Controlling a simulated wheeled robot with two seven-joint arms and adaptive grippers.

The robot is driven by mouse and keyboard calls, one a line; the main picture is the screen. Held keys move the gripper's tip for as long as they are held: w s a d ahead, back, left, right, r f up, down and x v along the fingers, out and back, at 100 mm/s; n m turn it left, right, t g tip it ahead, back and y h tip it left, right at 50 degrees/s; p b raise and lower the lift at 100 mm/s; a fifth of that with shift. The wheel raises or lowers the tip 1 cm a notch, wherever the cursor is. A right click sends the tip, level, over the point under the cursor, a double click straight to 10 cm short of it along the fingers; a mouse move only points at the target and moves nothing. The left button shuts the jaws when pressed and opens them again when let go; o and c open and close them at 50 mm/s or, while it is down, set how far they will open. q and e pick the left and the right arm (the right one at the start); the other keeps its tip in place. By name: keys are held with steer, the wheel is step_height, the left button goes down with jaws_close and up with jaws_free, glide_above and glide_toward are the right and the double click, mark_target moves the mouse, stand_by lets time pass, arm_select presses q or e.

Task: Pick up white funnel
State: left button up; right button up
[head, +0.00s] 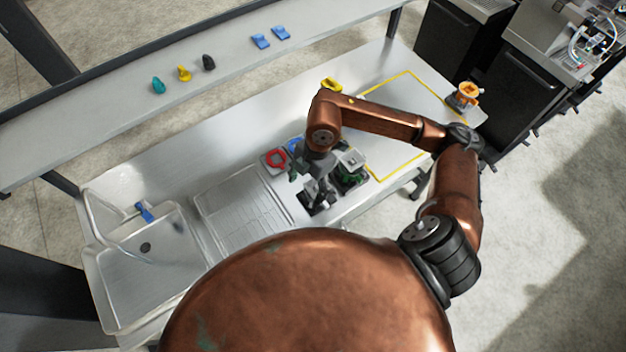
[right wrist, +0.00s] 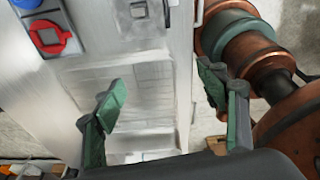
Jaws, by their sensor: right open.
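No white funnel is clearly visible there. My left gripper is in no view.
A drainboard (head: 240,208) and sink (head: 140,285) are at left. A yellow-outlined area (head: 410,110) is at right.

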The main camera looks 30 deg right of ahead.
steer(key=m+h, duration=0.1)
steer(key=h, duration=0.1)
glide_toward(317, 187)
steer(key=shift+s+a+f, duration=0.1)
steer(key=shift+s+a, duration=0.25)
steer(key=shift+s, duration=0.25)
steer(key=shift+w+d+f, duration=0.1)
steer(key=shift+d+f, duration=0.2)
steer(key=f, duration=0.2)
steer(key=f+p, duration=0.1)
steer(key=f, duration=0.3)
steer(key=shift+w+a+p, duration=0.1)
steer(key=shift+w+p, duration=0.25)
steer(key=shift+p, duration=0.05)
steer(key=shift+f, duration=0.5)
steer(key=shift+c, duration=0.5)
steer(key=c, duration=0.9)
steer(key=shift+r, duration=0.1)
